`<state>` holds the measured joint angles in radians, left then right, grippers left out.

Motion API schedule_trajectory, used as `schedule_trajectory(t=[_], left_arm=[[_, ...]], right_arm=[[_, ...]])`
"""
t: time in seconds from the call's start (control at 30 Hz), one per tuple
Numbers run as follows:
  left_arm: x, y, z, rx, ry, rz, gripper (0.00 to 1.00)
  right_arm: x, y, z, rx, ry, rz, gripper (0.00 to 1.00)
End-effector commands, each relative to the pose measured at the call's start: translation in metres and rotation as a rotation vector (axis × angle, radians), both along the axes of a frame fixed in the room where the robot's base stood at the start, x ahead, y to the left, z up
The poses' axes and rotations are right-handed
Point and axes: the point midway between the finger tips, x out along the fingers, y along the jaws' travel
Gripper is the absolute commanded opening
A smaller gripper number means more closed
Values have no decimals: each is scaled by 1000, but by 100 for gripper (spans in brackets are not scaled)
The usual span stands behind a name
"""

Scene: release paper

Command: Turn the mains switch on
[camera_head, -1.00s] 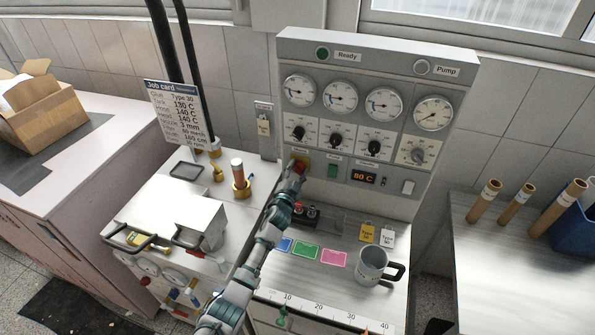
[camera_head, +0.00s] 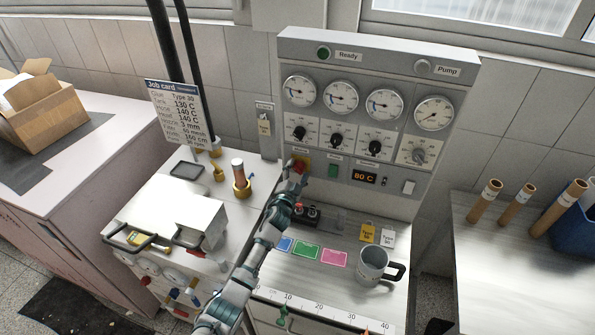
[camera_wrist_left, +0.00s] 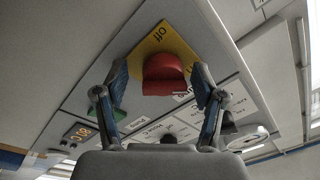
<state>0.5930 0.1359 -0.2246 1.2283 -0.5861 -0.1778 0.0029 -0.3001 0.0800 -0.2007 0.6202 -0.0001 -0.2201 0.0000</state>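The mains switch is a red knob (camera_wrist_left: 164,75) on a yellow plate (camera_wrist_left: 160,42) marked "off" in the left wrist view. In the head view the red knob (camera_head: 299,165) is at the lower left of the grey control panel, partly hidden by my gripper. My left gripper (camera_wrist_left: 158,95) is open, its two fingers apart on either side of the red knob. I cannot tell whether they touch it. In the head view my left gripper (camera_head: 294,178) is right in front of the switch. My right gripper is not in view.
The control panel (camera_head: 350,60) carries gauges, black dials, a green button (camera_head: 333,171) and an "80 C" display (camera_head: 364,177). A grey mug (camera_head: 371,267), tags and coloured cards sit on the bench below. A brass fitting (camera_head: 241,185) stands to the left.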

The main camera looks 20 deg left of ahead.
Motion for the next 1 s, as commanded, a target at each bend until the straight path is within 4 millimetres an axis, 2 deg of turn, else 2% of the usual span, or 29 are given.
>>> schedule_trajectory(t=[0.23, 0.37, 0.8, 1.0], left_arm=[[-1, 0, 1, -1, -2, 1, 69], [-12, 1, 0, 0, -3, 0, 69], [-99, 4, -10, -1, 1, -1, 69], [-116, 4, -11, -1, 0, 0, 69]], right_arm=[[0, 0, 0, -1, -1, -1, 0], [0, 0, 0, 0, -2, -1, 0], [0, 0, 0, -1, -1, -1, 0], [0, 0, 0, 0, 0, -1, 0]])
